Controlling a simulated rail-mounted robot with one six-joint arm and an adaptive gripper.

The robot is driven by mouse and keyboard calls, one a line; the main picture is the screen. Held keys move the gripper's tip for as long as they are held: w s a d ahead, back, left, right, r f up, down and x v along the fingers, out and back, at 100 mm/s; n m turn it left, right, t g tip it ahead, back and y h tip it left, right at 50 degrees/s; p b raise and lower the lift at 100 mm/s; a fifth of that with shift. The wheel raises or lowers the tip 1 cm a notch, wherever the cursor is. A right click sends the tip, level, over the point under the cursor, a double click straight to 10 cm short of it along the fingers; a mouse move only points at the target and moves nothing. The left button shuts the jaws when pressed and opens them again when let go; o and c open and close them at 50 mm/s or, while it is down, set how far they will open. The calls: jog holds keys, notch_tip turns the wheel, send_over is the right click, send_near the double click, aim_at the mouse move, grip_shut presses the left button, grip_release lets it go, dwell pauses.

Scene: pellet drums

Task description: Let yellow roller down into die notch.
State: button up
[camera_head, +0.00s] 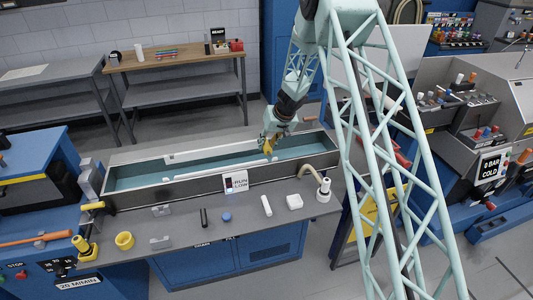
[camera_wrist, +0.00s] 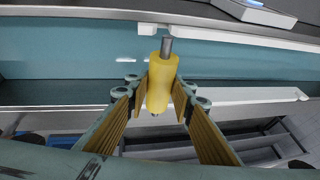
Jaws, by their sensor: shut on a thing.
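The yellow roller (camera_wrist: 158,82) has a grey shaft end sticking out of its top and a small one at its lower end. My gripper (camera_wrist: 156,98) is shut on it with ribbed fingers on both sides. In the head view the roller (camera_head: 267,150) and my gripper (camera_head: 268,141) are over the long teal trough (camera_head: 135,184). In the wrist view the roller lies in front of the teal wall, with its upper shaft end near a white bar (camera_wrist: 230,38). A die notch cannot be made out clearly, and I cannot tell whether the roller touches anything.
A white strip (camera_wrist: 250,97) runs along the trough in the wrist view.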

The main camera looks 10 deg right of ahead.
jog(key=shift+f, duration=0.1)
dwell(0.3)
jog(key=shift+f+b, duration=0.65)
jog(key=shift+f, duration=1.15)
jog(key=shift+f, duration=0.1)
jog(key=o, duration=0.9)
jog(key=shift+f, duration=0.1)
jog(key=shift+r, duration=0.2)
jog(key=p+v, duration=0.2)
jog(key=v, duration=1)
